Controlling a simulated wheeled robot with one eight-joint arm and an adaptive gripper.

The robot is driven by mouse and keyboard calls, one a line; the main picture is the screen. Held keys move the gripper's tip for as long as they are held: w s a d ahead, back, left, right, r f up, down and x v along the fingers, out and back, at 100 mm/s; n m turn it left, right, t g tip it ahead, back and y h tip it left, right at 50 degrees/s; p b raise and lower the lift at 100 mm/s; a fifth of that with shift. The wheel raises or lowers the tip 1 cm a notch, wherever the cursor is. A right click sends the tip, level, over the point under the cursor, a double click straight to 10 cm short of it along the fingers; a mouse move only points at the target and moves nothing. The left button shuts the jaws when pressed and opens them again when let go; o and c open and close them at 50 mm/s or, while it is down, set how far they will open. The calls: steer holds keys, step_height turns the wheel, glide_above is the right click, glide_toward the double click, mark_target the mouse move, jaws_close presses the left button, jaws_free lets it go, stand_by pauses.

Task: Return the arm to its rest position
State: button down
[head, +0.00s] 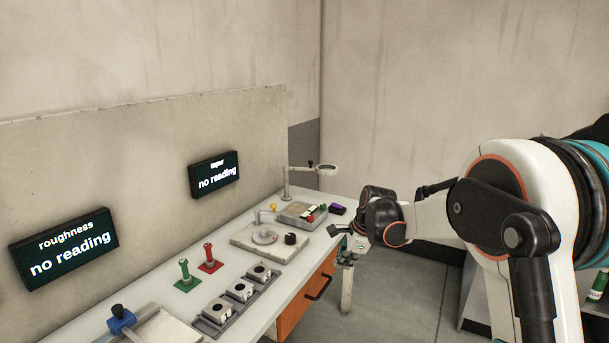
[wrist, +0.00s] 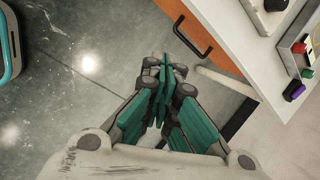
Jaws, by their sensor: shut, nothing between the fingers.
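My gripper (wrist: 162,78) is shut and empty in the wrist view, its teal-sided fingers together above the grey floor, beside the bench's orange drawer. In the head view my gripper (head: 336,230) shows small and dark at the end of my white and black arm, just off the bench's right edge. My arm reaches forward from the right side of the picture. The fingertips are hard to make out in the head view.
The bench (head: 262,297) carries a lapping plate (head: 265,236), a tray with several blocks (head: 238,291), green (head: 185,277) and red (head: 208,259) handled stands, and a magnifier (head: 321,169). Two displays read "no reading". Open floor (wrist: 75,110) lies beside the bench.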

steer(key=s+d+r+n+t+h, duration=0.15)
steer(key=s+r+n, duration=0.25)
steer(key=s+r, duration=0.45)
steer(key=s+d+r+n, duration=0.3)
steer(key=s+r+n, duration=0.2)
steer(key=s, duration=0.6)
steer(key=s+d+f+n+t, duration=0.1)
steer(key=s+n, duration=0.3)
steer(key=s, duration=0.6)
steer(key=s+d+f+n+t+h, duration=0.1)
steer(key=s+n, duration=0.4)
steer(key=s, duration=0.5)
steer(key=shift+s+d+f, duration=0.15)
steer(key=shift+d+f, duration=0.65)
steer(key=shift+d, duration=0.1)
